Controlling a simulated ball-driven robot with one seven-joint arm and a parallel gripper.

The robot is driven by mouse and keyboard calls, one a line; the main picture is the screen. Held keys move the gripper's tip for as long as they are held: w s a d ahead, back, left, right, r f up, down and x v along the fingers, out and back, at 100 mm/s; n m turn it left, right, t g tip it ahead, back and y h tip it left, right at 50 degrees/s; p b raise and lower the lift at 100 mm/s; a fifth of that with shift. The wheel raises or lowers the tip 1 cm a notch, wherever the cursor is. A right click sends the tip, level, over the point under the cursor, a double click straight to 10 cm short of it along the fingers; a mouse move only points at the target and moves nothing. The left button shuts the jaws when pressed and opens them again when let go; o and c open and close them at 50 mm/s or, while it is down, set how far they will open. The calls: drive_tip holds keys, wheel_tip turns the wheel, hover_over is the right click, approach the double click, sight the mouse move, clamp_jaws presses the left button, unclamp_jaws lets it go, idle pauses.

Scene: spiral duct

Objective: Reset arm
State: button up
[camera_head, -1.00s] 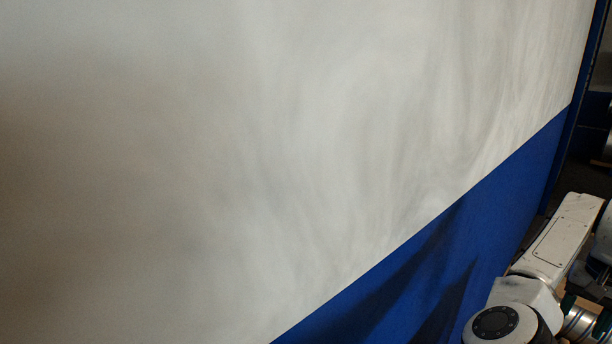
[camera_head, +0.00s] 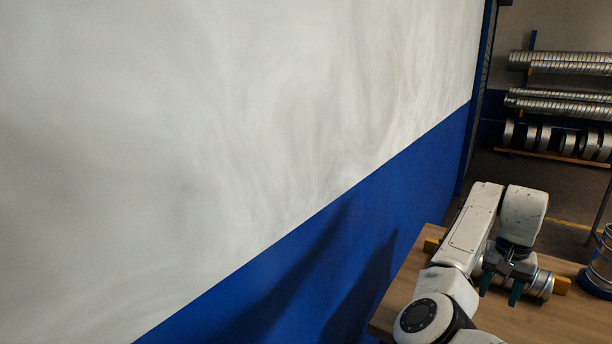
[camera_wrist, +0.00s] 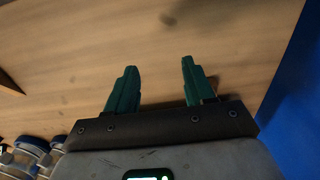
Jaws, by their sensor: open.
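My gripper (camera_head: 500,286) hangs at the end of my white arm at the lower right of the head view, above a wooden table. In the wrist view its two green fingers (camera_wrist: 157,86) stand apart with nothing between them, over bare wood. A silver duct piece (camera_head: 541,284) lies on the table close behind the gripper in the head view, with yellow blocks beside it. I cannot tell from the head view how far the fingers are above the table.
A white and blue wall (camera_head: 250,130) fills the left. The wooden table (camera_head: 520,325) runs along it. A blue-banded metal part (camera_head: 600,262) stands at its right. A rack of silver ducts (camera_head: 560,105) stands behind. Several blue and silver parts (camera_wrist: 30,152) show in the wrist view.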

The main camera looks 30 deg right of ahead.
drive_tip(key=a+f+n+h, duration=0.1)
drive_tip(key=a+f, duration=0.1)
drive_tip(key=a, duration=0.1)
drive_tip(key=a+f+n+h, duration=0.2)
drive_tip(key=f, duration=0.1)
drive_tip(key=a+f+n+t+h, duration=0.1)
drive_tip(key=a+f, duration=0.1)
drive_tip(key=a, duration=0.1)
drive_tip(key=shift+w+a+f+n+h, duration=0.25)
drive_tip(key=shift+w+a+n+h, duration=0.05)
drive_tip(key=shift+w+a, duration=0.1)
drive_tip(key=s+a+f+n+t+y, duration=0.1)
drive_tip(key=a+f+n+y, duration=0.15)
drive_tip(key=a, duration=0.75)
drive_tip(key=s+a+f+n+t+y, duration=0.1)
drive_tip(key=s+a+f+n+t, duration=0.15)
drive_tip(key=a, duration=0.75)
drive_tip(key=s+a+f+n+t+y, duration=0.15)
drive_tip(key=a+n, duration=0.25)
drive_tip(key=a, duration=0.6)
drive_tip(key=s+f+g, duration=0.5)
drive_tip(key=s+f, duration=0.2)
drive_tip(key=s, duration=0.3)
drive_tip(key=shift+d+m, duration=0.35)
drive_tip(key=shift+m, duration=0.05)
